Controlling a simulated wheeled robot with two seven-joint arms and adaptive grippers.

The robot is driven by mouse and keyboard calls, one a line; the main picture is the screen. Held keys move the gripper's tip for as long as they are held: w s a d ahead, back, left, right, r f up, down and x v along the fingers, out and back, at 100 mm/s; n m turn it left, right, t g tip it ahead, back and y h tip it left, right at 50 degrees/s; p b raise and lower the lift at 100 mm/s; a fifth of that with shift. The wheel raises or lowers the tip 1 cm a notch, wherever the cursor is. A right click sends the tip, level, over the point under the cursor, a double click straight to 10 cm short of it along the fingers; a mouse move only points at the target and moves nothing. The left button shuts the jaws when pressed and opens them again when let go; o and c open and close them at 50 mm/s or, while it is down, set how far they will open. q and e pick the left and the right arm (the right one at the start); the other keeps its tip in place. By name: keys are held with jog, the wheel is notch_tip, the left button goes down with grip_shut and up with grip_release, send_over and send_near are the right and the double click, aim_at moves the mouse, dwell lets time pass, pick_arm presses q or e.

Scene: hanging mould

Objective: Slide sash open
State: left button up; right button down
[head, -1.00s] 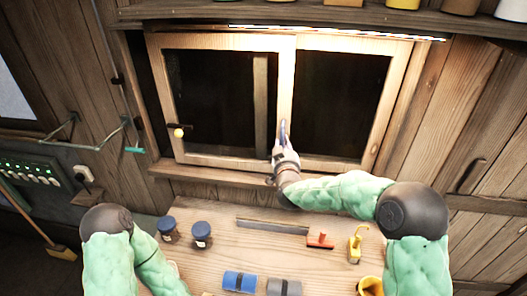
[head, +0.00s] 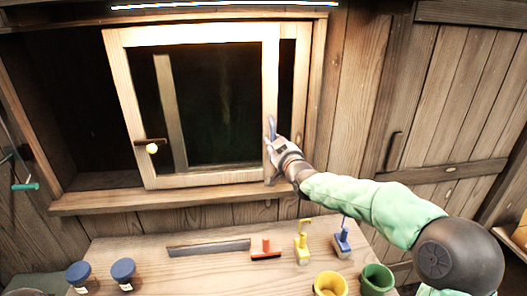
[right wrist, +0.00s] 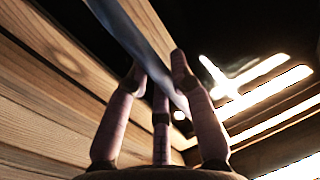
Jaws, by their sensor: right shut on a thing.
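The wooden-framed sash (head: 190,38) with dark glass stands over the right part of the window. A dark gap lies to its left and a narrow dark strip to its right. A small round knob (head: 152,149) sits on its left stile. My right gripper (head: 271,140) is at the sash's right stile, shut on a blue-grey handle (head: 271,125). In the right wrist view the handle (right wrist: 135,35) runs as a slanted bar between the fingers (right wrist: 160,95). My left gripper is out of view.
A wooden sill (head: 190,195) runs below the window. On the bench (head: 200,265) stand blue-lidded jars (head: 123,270), a red tool (head: 265,248), a yellow tool (head: 303,245), a blue tool (head: 342,240), a yellow cup (head: 330,284) and a green cup (head: 377,279).

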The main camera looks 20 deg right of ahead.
jog(key=shift+s+d, duration=0.1)
jog(key=shift+d, duration=0.3)
jog(key=shift+r, duration=0.1)
jog(key=c, duration=1)
grip_release()
jog(key=shift+c, duration=0.2)
jog(key=s, duration=1.2)
